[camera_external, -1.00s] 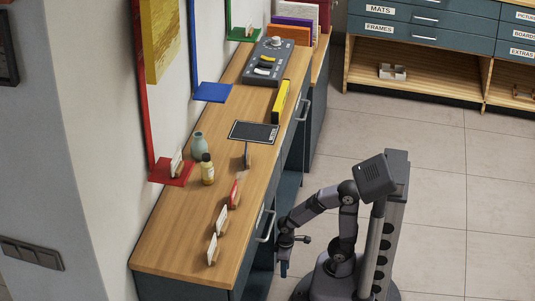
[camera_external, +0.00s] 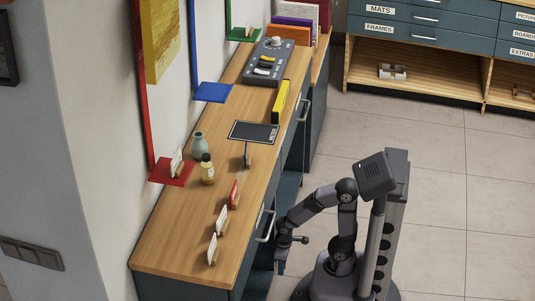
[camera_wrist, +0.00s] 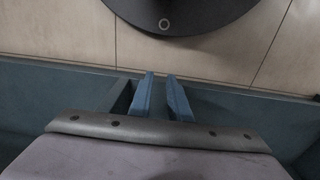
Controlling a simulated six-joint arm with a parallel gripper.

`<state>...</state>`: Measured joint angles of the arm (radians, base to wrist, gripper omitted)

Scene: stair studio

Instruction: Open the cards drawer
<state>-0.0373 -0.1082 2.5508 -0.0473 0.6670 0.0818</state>
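The long wooden-topped counter has dark blue drawers along its right side. The near drawer (camera_external: 252,253) has a bar handle (camera_external: 266,226) and looks closed. A small pale label sits by it, too small to read, so I cannot tell whether it is the cards drawer. A farther drawer has a similar handle (camera_external: 304,110). My gripper (camera_external: 280,268) hangs just right of and below the near handle, apart from it. In the wrist view my gripper's two blue fingers (camera_wrist: 161,76) stand apart with nothing between them.
Another drawer cabinet (camera_external: 440,30) stands at the back.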

